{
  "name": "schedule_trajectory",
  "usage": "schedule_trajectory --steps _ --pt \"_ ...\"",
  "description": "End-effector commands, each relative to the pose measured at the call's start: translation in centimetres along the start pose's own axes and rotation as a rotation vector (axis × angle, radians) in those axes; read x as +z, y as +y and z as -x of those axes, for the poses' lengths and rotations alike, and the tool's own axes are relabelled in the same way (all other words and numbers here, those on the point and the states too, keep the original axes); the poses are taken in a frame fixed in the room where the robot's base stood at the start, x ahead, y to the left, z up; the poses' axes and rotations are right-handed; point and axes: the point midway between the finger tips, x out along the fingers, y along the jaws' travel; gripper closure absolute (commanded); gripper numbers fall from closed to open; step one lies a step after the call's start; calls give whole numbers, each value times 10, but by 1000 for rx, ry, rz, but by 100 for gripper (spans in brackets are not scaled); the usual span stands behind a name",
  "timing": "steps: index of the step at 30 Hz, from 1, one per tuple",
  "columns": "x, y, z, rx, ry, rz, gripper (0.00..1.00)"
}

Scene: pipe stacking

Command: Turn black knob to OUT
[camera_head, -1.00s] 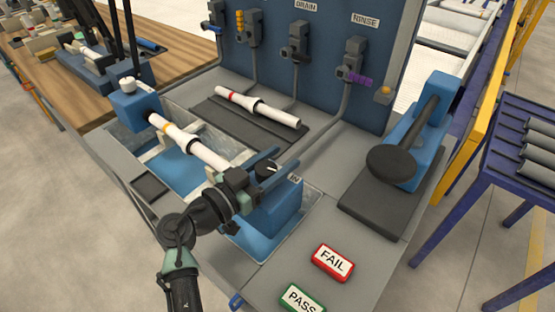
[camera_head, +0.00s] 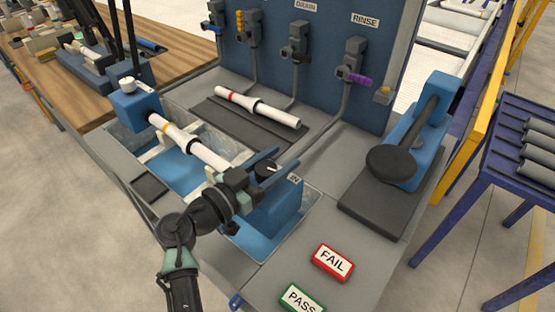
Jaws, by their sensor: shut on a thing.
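The black knob (camera_head: 267,170) with a white pointer line sits on top of the blue block (camera_head: 276,209) at the near end of the basin. Part of a small label, seemingly "IN" (camera_head: 294,179), shows to its right; no OUT label is visible. My gripper (camera_head: 264,172) is at the knob, with its fingers on either side and shut on it. The gripper body hides the knob's left side. A white pipe (camera_head: 188,143) with a yellow band lies across the basin, its near end close behind my gripper.
A second white pipe (camera_head: 256,106) with a red band lies on a dark mat behind. A blue press-like device (camera_head: 417,136) with a round black disc stands right. Red FAIL (camera_head: 332,263) and green PASS (camera_head: 301,299) signs lie in front. Valves line the back panel.

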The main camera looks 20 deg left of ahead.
Motion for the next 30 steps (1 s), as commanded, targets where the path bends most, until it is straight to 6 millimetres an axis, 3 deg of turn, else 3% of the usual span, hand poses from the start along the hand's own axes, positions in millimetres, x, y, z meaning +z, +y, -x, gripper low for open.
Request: schedule_trajectory --steps 6,7,12,23,30 --pt "1 0 0 0 -1 1 100" --pt "1 0 0 0 -1 1 44" --pt "1 0 0 0 -1 1 17" --pt "1 -1 5 -2 0 0 17" --pt "2 -1 48 -6 0 0 17"
